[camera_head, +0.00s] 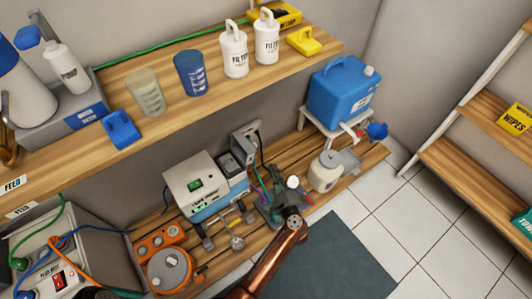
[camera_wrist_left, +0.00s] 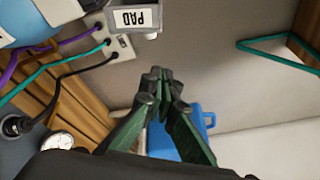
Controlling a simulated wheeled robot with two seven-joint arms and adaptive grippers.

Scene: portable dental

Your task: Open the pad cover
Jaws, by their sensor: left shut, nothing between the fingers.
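A grey housing with a white PAD label (camera_wrist_left: 131,19) is at the top of the left wrist view, with the label upside down. I cannot tell a separate cover edge on it, and the housing runs out of the picture. In the left wrist view my left gripper (camera_wrist_left: 160,76) is shut and empty, with its fingertips below and right of the label and a visible gap between. In the head view the left gripper (camera_head: 272,196) is at the end of the copper arm, right of the white and blue machine (camera_head: 196,184). My right gripper is not in view.
Purple, teal and black cables plug into a panel (camera_wrist_left: 119,46) beside the label. A round gauge (camera_wrist_left: 60,141) is at lower left. A cream jar (camera_head: 325,172) and a blue jug (camera_head: 343,90) stand right of the gripper. The upper shelf (camera_head: 205,100) overhangs behind.

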